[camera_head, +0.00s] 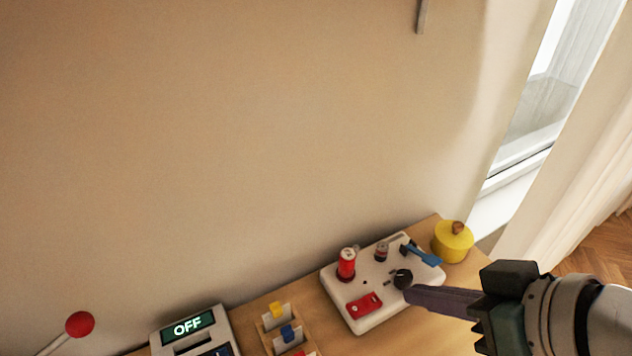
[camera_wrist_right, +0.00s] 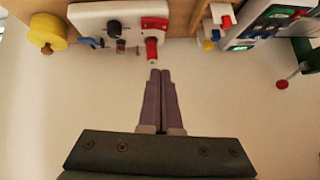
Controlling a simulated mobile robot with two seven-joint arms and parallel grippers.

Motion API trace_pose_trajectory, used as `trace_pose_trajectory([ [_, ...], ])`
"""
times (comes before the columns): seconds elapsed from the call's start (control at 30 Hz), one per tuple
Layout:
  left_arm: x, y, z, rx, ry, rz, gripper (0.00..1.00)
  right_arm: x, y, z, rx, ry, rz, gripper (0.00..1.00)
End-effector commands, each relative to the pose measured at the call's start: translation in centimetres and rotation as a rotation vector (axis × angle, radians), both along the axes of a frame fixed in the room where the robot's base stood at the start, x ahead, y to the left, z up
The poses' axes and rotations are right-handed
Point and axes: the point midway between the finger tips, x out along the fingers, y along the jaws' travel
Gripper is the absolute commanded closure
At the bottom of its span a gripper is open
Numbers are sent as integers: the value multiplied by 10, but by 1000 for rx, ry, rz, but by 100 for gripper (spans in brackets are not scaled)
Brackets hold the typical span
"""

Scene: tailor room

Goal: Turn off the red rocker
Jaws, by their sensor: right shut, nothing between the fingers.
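The red rocker (camera_head: 364,306) sits on the near left part of a white control panel (camera_head: 375,319) on the wooden table. It also shows in the right wrist view (camera_wrist_right: 155,22), beside a red cylinder (camera_wrist_right: 152,48). Which way the rocker is tipped is too small to tell. My right gripper (camera_head: 409,293) is shut and empty; in the head view its tips appear to the right of the rocker, by the black knob (camera_head: 403,279). In the wrist view the closed fingers (camera_wrist_right: 160,74) point toward the red cylinder, with a gap. My left gripper is not in view.
The panel also carries the red cylinder (camera_head: 346,266), a small grey-and-red cylinder (camera_head: 381,252) and a blue lever (camera_head: 424,256). A display reading OFF (camera_head: 187,326), coloured switches (camera_head: 288,332) and a red ball lever (camera_head: 79,324) are left.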

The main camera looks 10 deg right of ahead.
Motion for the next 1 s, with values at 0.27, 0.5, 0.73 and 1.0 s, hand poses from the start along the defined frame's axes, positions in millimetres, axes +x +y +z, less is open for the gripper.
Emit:
trace_pose_trajectory([
  [0.27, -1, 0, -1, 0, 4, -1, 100, 0, 0, 0, -1, 2, 0, 100],
  [0.5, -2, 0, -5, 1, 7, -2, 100, 6, 3, -7, 1, 0, -2, 100],
  [0.73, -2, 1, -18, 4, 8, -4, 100, 32, 17, -37, 2, 0, -2, 100],
  [1.0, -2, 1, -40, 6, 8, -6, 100, 65, 37, -78, 0, 1, -1, 100],
])
